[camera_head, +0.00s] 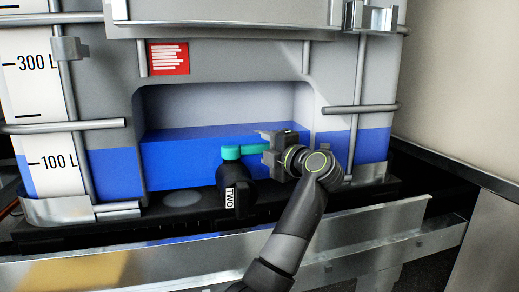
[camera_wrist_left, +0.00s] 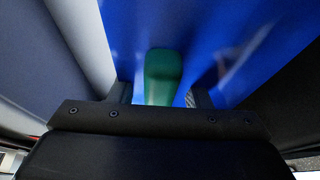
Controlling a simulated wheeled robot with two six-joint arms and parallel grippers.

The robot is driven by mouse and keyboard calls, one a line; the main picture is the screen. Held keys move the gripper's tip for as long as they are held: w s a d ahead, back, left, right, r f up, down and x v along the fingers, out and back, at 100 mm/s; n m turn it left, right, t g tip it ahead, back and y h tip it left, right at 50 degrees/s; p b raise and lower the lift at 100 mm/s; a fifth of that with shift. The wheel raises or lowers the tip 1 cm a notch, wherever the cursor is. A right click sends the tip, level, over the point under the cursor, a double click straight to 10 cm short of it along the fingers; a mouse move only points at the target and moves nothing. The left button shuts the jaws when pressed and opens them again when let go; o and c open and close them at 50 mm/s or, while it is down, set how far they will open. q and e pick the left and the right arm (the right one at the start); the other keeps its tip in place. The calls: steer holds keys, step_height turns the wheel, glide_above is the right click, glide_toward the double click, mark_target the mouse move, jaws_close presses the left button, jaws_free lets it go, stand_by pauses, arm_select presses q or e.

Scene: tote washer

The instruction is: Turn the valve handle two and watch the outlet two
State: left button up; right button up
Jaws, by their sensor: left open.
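The teal valve handle (camera_head: 232,152) sits on top of the black outlet two (camera_head: 236,192), which carries a white "TWO" label. The handle points to the right, toward my left gripper (camera_head: 267,147). My left gripper is open, with its fingers around the handle's free end. In the left wrist view, the green handle (camera_wrist_left: 162,77) stands between the two finger tips, with a gap visible on each side. The outlet's mouth points down and toward me; I see no liquid coming from it. My right gripper is not in view.
The outlet sits in a recess of a grey tank with blue liquid behind it and level marks (camera_head: 50,163) at the left. Metal tubes (camera_head: 70,127) cage the tank. A metal rail (camera_head: 130,268) runs across the front. A red label (camera_head: 168,58) is above.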

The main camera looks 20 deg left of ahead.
arm_select(q)
steer(key=shift+r, duration=0.1)
jaws_close()
stand_by(0.5)
